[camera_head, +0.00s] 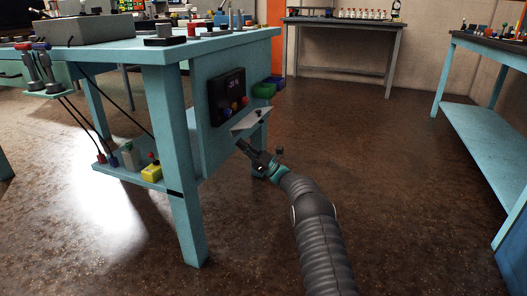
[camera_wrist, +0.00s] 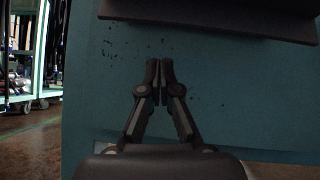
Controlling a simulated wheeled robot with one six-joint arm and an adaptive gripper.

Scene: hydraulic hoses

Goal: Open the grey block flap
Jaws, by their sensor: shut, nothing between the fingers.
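A light grey flap-like plate (camera_head: 250,122) juts out at a slant from the teal side panel of the workbench, below a dark control box. A small dark knob sits on it. I cannot tell for sure whether this is the grey block flap or how far it is open. My gripper (camera_head: 241,146) is just below the plate, close to the teal panel, with its fingers shut. In the wrist view my gripper (camera_wrist: 160,66) has its fingertips together with nothing between them, in front of the teal panel. A dark, flat-edged body (camera_wrist: 215,14) crosses the top there, above the fingertips.
The dark control box (camera_head: 228,95) with coloured knobs is on the teal panel (camera_head: 205,130). Green and blue bins (camera_head: 265,89) hang beside it. A yellow block (camera_head: 153,172) stands on the bench's lower shelf. The brown floor (camera_head: 400,180) to the right is clear.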

